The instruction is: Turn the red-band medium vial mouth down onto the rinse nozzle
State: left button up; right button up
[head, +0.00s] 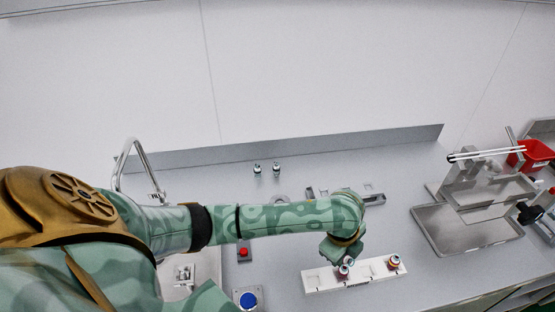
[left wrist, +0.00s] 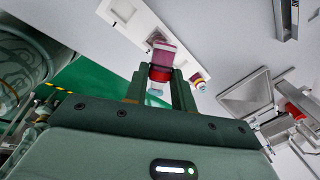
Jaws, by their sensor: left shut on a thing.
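My left gripper (left wrist: 160,85) is shut on the red-band vial (left wrist: 162,58), whose pinkish body and red band show between the fingers in the left wrist view. In the head view the left gripper (head: 343,256) hangs over the white rack (head: 318,281), with a vial (head: 344,269) at its fingers. Whether the held vial is clear of the rack cannot be told. A second banded vial (head: 393,262) stands at the rack's right end. I cannot pick out the rinse nozzle with certainty; my arm hides part of the fixtures behind it. My right gripper is not in view.
Two small vials (head: 267,169) stand near the back ledge. A metal tray (head: 470,240) and a red bin (head: 530,155) are at right. A red button (head: 243,252) and a blue button (head: 248,299) sit left of the rack. A curved faucet (head: 135,150) stands at far left.

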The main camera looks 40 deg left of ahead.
pick_arm(q)
jog(key=s+a+f+m+t+y+p, duration=0.1)
jog(key=s+a+f+m+y+p, duration=0.15)
jog(key=a, duration=0.65)
jog(key=s+a+f+m+t+y+p, duration=0.15)
jog(key=a+m, duration=0.25)
jog(key=a, duration=0.5)
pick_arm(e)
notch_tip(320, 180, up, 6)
pick_arm(q)
jog(key=shift+n+h, duration=0.25)
jog(key=shift+h, duration=0.25)
notch_tip(320, 180, down, 6)
jog(key=b, duration=0.6)
jog(key=shift+d+f, duration=0.15)
jog(key=shift+f, duration=0.05)
jog(key=shift+f+b, duration=0.5)
jog(key=shift+f, duration=0.5)
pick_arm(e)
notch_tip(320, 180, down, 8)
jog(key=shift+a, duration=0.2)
pick_arm(q)
jog(key=shift+r, duration=0.15)
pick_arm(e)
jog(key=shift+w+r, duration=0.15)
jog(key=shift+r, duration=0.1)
